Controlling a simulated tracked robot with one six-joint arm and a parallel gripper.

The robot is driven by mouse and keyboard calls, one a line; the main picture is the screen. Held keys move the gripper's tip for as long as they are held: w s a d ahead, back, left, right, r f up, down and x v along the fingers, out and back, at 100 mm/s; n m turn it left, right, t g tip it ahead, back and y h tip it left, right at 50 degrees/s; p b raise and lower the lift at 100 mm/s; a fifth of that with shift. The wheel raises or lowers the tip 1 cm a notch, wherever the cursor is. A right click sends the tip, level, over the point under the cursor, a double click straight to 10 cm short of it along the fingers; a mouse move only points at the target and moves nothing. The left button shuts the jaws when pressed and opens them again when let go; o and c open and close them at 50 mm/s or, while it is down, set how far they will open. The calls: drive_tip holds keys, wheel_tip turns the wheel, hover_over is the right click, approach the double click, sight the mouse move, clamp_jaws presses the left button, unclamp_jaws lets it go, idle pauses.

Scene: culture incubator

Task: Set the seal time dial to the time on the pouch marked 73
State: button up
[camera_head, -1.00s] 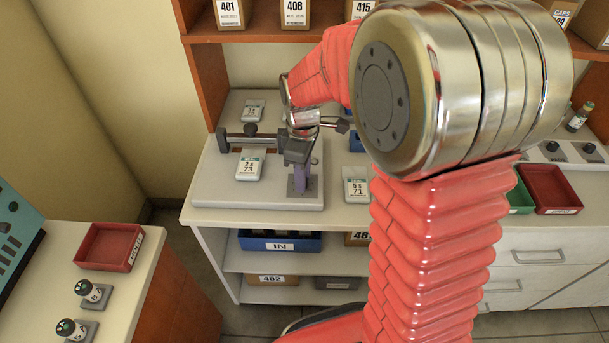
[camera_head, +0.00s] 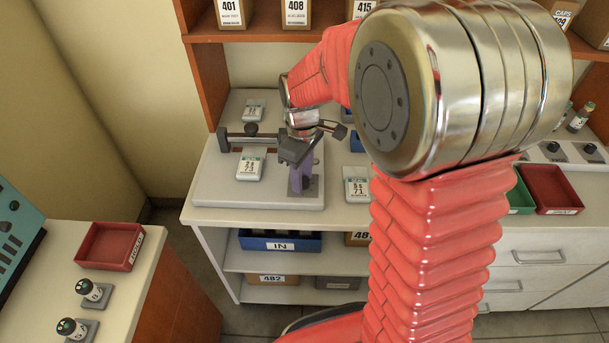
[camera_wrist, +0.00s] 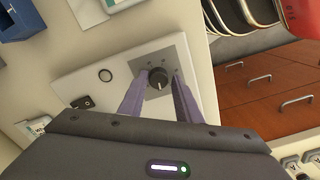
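The pouch marked 73 (camera_head: 249,164) lies on the pale base of the sealer (camera_head: 225,190), its upper end by the dark sealing bar (camera_head: 238,136). Its other printed digits are too small to read surely. The seal time dial (camera_wrist: 158,78) is a round black knob with a light pointer, on a grey plate with small marks. The pointer faces down in the wrist view. My gripper (camera_wrist: 161,77) has its purple fingers on either side of the dial, with a small gap showing at the right finger. My gripper (camera_head: 300,183) hides the dial in the head view.
Another pouch (camera_head: 356,186) lies right of the sealer, and one (camera_head: 254,108) behind it. A blue IN bin (camera_head: 304,245) stands on the shelf below. A red tray (camera_head: 110,246) is at left.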

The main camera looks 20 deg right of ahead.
drive_tip(key=shift+o, duration=1.4)
drive_tip(key=shift+d, duration=0.1)
wheel_tip(320, 180, up, 14)
drive_tip(key=shift+f, duration=0.15)
drive_tip(key=shift+s, duration=0.1)
